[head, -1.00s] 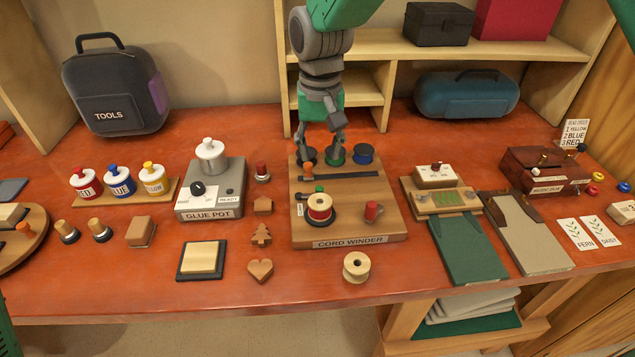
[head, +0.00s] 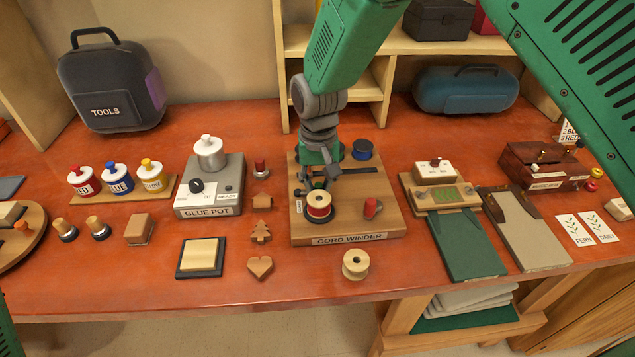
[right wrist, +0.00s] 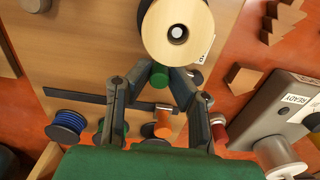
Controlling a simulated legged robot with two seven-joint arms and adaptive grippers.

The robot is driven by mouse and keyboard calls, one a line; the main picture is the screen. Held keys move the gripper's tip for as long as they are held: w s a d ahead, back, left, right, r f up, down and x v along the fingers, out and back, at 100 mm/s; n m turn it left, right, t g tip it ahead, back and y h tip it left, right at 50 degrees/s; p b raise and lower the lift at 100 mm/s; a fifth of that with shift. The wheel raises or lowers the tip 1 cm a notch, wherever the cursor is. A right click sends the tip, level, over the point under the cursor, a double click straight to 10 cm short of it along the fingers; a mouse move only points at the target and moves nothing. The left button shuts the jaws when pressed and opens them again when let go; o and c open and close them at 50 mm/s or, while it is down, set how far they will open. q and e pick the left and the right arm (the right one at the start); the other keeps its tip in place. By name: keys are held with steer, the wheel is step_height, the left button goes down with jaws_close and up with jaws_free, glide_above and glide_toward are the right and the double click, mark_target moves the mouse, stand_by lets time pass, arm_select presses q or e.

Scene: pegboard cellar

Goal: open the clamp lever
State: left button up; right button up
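The cord winder (head: 345,238) is a wooden board in the middle of the table. A small green-capped knob, which looks like the end of the clamp lever (right wrist: 158,76), stands beside its red cord spool (head: 318,207). The lever's arm is mostly hidden. My left gripper is not in view.
A red crank handle (head: 372,208) stands on the board to the right of the spool. A dark slotted bar (right wrist: 75,97) and a blue cord reel (head: 362,150) lie behind. The glue pot (head: 212,185) is to the left. An empty wooden spool (head: 355,264) stands in front.

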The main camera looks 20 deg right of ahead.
jaws_close()
steer(key=shift+w, duration=0.1)
steer(key=n, duration=0.1)
steer(key=w+n+p, duration=0.1)
steer(key=shift+d+n, duration=0.15)
steer(key=shift+n, duration=0.25)
steer(key=shift+w+n+p, duration=0.4)
steer(key=shift+n+p, duration=0.05)
steer(key=shift+n, duration=0.6)
steer(key=shift+w+n+p, duration=0.35)
steer(key=shift+n+p, duration=0.05)
steer(key=shift+n, duration=0.65)
steer(key=o, duration=0.7)
jaws_free()
steer(key=shift+w, duration=0.1)
steer(key=shift+o, duration=0.2)
